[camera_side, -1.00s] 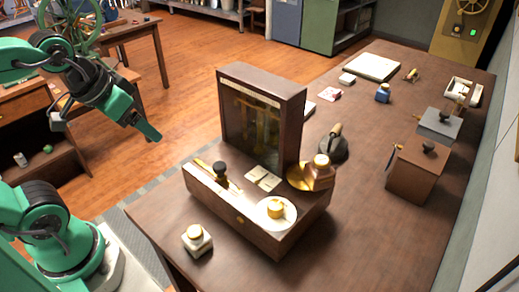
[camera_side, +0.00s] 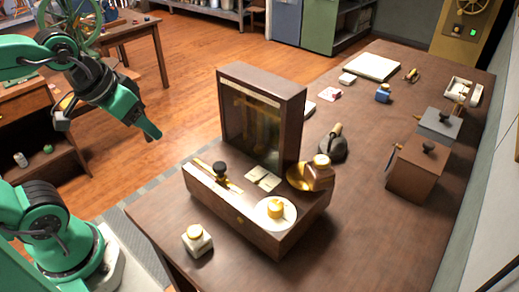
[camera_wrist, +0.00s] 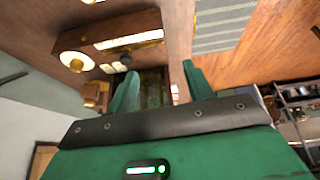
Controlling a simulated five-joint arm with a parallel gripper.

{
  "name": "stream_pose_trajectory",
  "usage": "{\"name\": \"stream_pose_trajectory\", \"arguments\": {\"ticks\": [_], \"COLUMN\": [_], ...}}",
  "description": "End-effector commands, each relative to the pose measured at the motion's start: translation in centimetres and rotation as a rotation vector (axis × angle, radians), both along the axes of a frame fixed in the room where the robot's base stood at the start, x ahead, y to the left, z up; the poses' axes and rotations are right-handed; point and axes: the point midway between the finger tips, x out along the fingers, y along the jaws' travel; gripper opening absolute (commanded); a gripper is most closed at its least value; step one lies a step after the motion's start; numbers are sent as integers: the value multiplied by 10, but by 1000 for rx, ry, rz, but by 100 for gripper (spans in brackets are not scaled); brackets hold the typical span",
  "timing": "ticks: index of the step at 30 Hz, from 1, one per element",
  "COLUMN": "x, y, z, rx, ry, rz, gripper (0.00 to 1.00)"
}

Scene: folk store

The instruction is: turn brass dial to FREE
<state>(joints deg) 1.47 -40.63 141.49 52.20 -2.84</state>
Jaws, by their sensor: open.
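The brass dial (camera_side: 275,208) is a round knob on a white disc, set on the sloping top of a wooden instrument box (camera_side: 237,211). In the wrist view the brass dial (camera_wrist: 76,64) shows small at the upper left; its marks are too small to read. My gripper (camera_side: 154,134) hangs in the air at the left, well apart from the box and above floor level. In the wrist view my gripper (camera_wrist: 162,88) shows its two green fingers apart with nothing held between them.
A tall glazed wooden case (camera_side: 262,115) stands behind the dial. The air between gripper and box looks clear.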

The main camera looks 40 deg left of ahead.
Motion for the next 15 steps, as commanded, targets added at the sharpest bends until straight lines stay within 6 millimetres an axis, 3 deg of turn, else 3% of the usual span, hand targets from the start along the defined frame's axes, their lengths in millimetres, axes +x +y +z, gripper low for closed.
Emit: {"name": "stream_pose_trajectory", "arguments": {"ticks": [8,15], "x": [29,59], "y": [-29,-68], "z": [7,8], "rx": [-72,-124], "ry": [95,198], "rz": [65,155], "gripper": [52,52]}}
